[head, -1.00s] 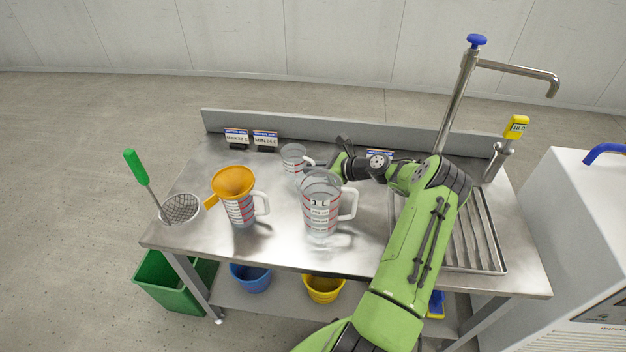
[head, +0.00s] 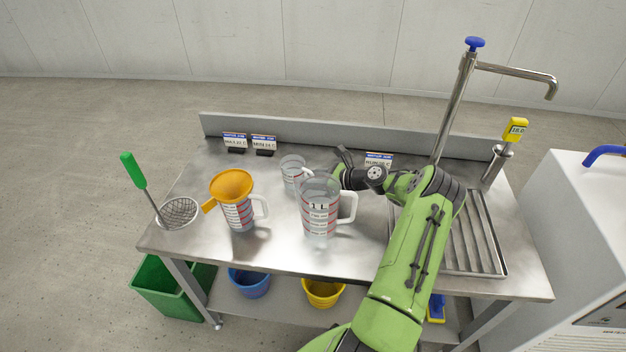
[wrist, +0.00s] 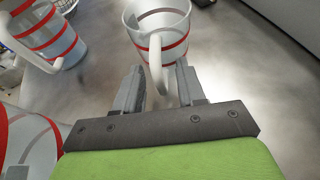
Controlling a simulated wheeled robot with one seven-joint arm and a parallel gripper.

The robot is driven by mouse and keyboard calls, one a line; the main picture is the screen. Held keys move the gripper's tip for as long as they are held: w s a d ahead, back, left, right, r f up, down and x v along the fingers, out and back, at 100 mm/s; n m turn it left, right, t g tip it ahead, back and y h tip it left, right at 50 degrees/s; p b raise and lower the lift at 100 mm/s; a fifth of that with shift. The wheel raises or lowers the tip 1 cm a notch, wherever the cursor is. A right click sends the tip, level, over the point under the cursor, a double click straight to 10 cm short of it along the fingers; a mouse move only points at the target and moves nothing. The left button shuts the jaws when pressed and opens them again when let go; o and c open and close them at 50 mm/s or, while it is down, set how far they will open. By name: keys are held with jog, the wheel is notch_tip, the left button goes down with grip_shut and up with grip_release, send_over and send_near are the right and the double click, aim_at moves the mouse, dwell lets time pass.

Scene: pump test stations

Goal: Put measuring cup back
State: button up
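A small clear measuring cup (head: 291,172) with red markings stands upright at the back middle of the steel table, its white handle towards my gripper. It also shows in the wrist view (wrist: 163,18). My gripper (wrist: 158,80) is open, with the cup's handle between its fingertips and gaps visible on both sides. In the head view the fingers are partly hidden behind the large 1 L measuring cup (head: 320,212). That cup stands upright in front, with its handle to the right. A third measuring cup (head: 238,214) holds an orange funnel (head: 231,186) on the left.
A green-handled strainer (head: 179,212) lies at the table's left end. A tap (head: 460,95), yellow display (head: 516,130) and slotted drain (head: 480,235) are on the right.

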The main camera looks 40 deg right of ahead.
jog(key=p+v, duration=0.2)
jog(key=v, duration=1)
jog(key=shift+p, duration=0.35)
